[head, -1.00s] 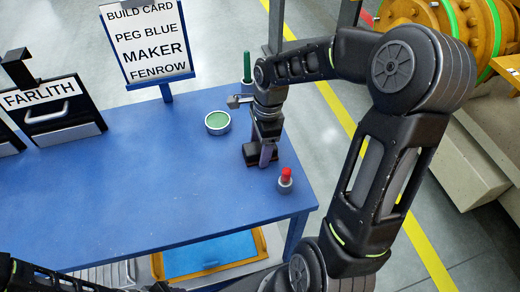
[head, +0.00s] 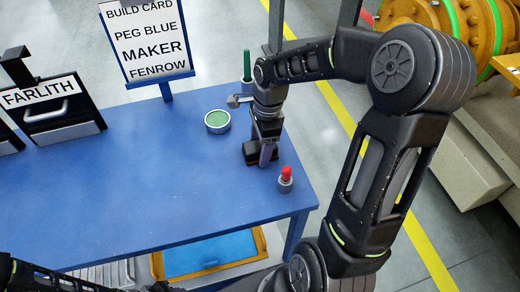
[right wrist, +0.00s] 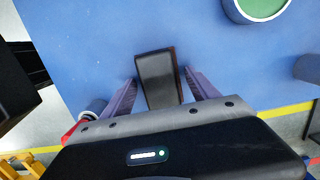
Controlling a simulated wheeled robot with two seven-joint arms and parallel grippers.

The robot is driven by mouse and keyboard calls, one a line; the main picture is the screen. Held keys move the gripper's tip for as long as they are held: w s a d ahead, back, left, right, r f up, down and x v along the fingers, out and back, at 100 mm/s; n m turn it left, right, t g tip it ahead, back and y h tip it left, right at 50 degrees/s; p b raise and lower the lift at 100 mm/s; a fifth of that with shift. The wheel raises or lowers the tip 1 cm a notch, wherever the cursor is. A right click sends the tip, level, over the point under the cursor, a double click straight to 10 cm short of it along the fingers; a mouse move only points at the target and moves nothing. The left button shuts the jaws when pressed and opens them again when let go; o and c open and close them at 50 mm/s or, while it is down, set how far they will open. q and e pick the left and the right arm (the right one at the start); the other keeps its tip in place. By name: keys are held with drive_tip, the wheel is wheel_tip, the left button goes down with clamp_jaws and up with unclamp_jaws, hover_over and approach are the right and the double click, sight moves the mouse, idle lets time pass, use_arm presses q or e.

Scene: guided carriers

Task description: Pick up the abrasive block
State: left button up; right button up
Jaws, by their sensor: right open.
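The abrasive block (right wrist: 158,80), dark grey on top with a brownish edge, lies on the blue table. In the right wrist view my right gripper (right wrist: 160,74) is open, with one finger on each side of the block's near part and a gap showing on both sides. In the head view the right gripper (head: 265,154) points down over the block (head: 250,155), which is partly hidden behind it. Only dark parts of my left arm show at the bottom left; its gripper is out of view.
A round dish with a green inside (head: 217,121), a green peg in a holder (head: 246,66) and a red-topped peg (head: 286,178) stand nearby on the table (head: 150,200). A sign (head: 147,42) and drawers labelled FARLITH (head: 62,113) stand at the back. The table's middle is clear.

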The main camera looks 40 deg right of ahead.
sight(260, 145)
drive_tip(key=shift+c, duration=0.2)
drive_tip(key=c, duration=1.3)
drive_tip(key=shift+o, duration=0.2)
drive_tip(key=shift+r+p, duration=0.4)
drive_tip(key=shift+p, duration=0.05)
wheel_tip(260, 145, up, 10)
drive_tip(key=shift+f+b, duration=0.15)
drive_tip(key=shift+b, duration=0.25)
